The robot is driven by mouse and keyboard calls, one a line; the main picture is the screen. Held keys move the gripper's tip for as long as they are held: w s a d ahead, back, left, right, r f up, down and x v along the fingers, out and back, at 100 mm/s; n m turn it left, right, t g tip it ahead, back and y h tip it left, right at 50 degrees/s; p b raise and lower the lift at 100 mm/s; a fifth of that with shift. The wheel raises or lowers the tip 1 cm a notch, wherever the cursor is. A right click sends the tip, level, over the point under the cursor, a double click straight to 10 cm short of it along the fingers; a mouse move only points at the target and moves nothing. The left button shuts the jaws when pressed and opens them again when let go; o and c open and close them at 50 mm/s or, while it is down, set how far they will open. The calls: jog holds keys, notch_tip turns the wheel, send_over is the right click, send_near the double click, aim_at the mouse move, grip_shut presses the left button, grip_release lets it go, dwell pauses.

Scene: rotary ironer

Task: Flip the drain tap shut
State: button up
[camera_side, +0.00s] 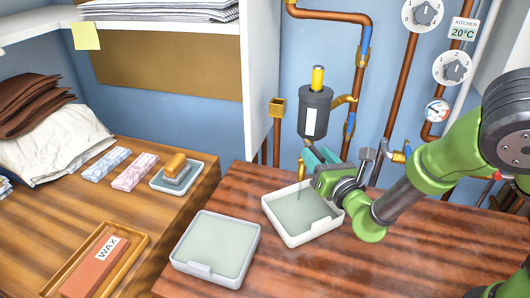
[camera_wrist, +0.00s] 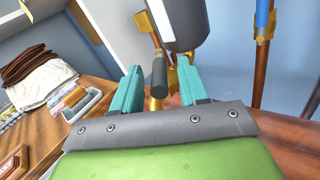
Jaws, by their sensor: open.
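A dark grey canister (camera_side: 314,112) with a yellow cap hangs on the blue wall; its lower part shows in the wrist view (camera_wrist: 181,22). The drain tap below it is mostly hidden by my gripper in the side view, with a bit of brass (camera_side: 301,168) showing. In the wrist view its black lever (camera_wrist: 158,72) shows between my fingers, with brass around it. My gripper (camera_side: 320,156) is open just under the canister. Its teal fingers (camera_wrist: 160,88) are on either side of the lever, with a visible gap each side; I cannot tell the depth or any contact.
A pale tray (camera_side: 274,212) stands on the reddish bench beneath my gripper, and another tray (camera_side: 178,258) stands to its left. Copper pipes (camera_side: 362,70) run up the wall at right. A brass square fitting (camera_side: 277,108) is left of the canister. Bench front is clear.

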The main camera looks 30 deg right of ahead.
jog(key=s+a, duration=0.1)
jog(key=s, duration=0.8)
